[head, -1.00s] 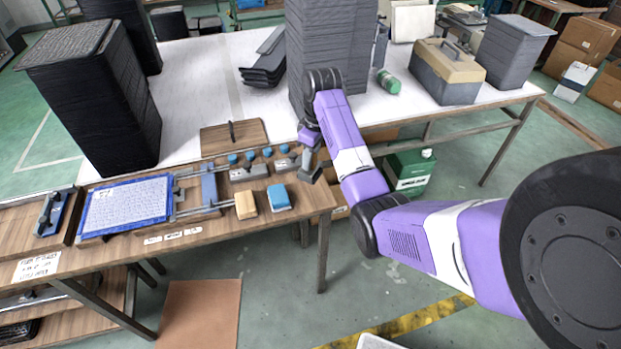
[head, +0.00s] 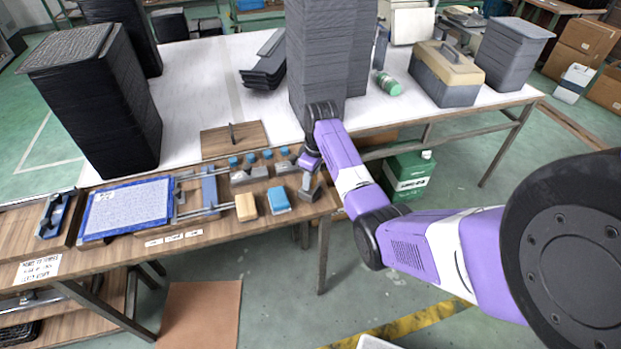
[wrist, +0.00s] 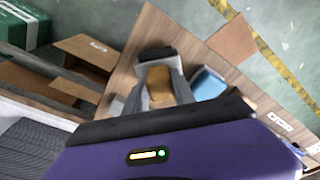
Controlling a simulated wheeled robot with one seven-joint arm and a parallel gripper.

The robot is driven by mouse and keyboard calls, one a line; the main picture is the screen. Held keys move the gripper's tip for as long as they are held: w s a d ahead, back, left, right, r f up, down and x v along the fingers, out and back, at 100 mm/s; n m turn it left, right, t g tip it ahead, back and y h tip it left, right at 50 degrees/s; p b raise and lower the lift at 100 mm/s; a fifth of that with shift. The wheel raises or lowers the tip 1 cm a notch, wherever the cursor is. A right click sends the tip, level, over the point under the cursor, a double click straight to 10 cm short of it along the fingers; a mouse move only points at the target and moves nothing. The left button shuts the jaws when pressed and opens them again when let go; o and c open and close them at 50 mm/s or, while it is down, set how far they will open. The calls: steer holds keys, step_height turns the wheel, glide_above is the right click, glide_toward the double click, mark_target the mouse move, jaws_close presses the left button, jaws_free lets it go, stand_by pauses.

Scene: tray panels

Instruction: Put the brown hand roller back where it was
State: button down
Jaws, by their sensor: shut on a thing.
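My gripper (head: 310,186) is at the right end of the wooden bench, right of a blue block. In the wrist view, my gripper (wrist: 154,92) is shut on the brown hand roller (wrist: 160,84). Its brown part sits between the two grey fingers, with a dark bar (wrist: 156,54) just beyond them. The roller is over the corner of the wooden bench top (wrist: 190,45). In the head view the roller is mostly hidden by the gripper. I cannot tell whether it touches the wood.
The blue block (head: 279,200) and a tan block (head: 246,207) stand close left of my gripper. Behind them is a row of blue-topped pieces (head: 250,173). A tall grey stack (head: 318,70) rises behind my wrist. A blue-framed panel (head: 128,207) lies further left.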

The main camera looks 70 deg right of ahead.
steer(key=shift+f, duration=0.25)
